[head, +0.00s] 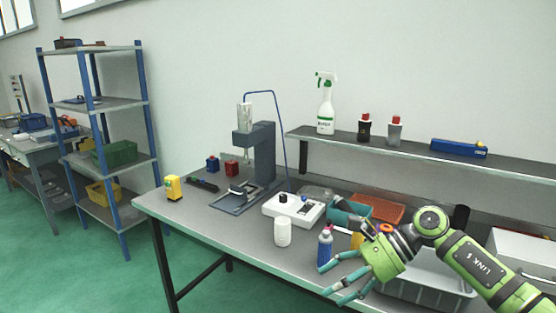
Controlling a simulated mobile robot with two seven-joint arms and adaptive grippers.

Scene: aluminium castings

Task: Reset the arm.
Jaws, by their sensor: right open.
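My right arm comes in from the right with its green and black links. My right gripper (334,250) is open, its teal fingers spread wide and pointing left over the front part of the workbench (215,240). No object is seen held between the fingers. A small blue bottle (325,246) shows close to the fingertips; whether they touch it I cannot tell. The gripper hides part of the bench and what lies behind it. My left gripper is not in view.
A white jar (282,232) and a white scale (293,209) stand left of the gripper. A grey bin (425,290) lies under my right arm, and an orange tray (378,208) is behind. A raised shelf (450,158) runs along the wall. The bench's front left is clear.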

